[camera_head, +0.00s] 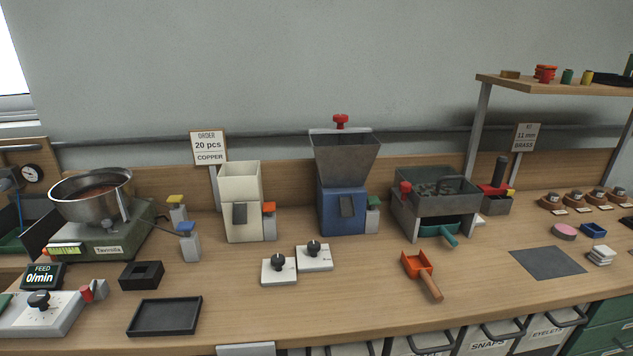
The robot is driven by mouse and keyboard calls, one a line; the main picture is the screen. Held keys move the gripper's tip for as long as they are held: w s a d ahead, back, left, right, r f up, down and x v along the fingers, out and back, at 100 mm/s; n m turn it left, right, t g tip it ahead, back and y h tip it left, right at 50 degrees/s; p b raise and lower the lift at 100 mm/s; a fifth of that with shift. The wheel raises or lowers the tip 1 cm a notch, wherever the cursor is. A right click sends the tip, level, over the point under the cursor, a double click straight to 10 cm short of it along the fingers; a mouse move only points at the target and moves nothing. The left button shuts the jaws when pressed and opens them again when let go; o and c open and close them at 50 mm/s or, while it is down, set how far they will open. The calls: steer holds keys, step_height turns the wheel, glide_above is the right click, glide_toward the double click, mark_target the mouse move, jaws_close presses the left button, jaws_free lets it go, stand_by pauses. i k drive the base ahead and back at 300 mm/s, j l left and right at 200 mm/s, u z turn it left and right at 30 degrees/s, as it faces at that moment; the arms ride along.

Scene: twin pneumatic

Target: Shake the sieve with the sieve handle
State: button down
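The sieve (462,205) looks to be the grey metal box on a stand, right of the middle of the bench. Dark small pieces (440,188) lie in it. A red knob (405,187) sits at its left front corner. A teal pan (432,229) is under the box, and its teal handle (451,240) sticks out toward the front. I cannot tell for sure which of these is the sieve handle. My gripper is not in view.
An orange scoop (418,265) lies in front of the sieve. A blue machine with a grey hopper (345,150) stands left of it. A dark mat (547,263) lies front right. The bench between scoop and mat is clear.

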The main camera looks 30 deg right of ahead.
mark_target(402, 190)
steer(key=k+l+u, duration=0.15)
steer(key=l+u, duration=0.15)
steer(key=k+l+u, duration=0.25)
steer(key=l, duration=0.15)
steer(key=k+l+u, duration=0.1)
steer(key=l+u, duration=0.2)
steer(key=k+l, duration=0.1)
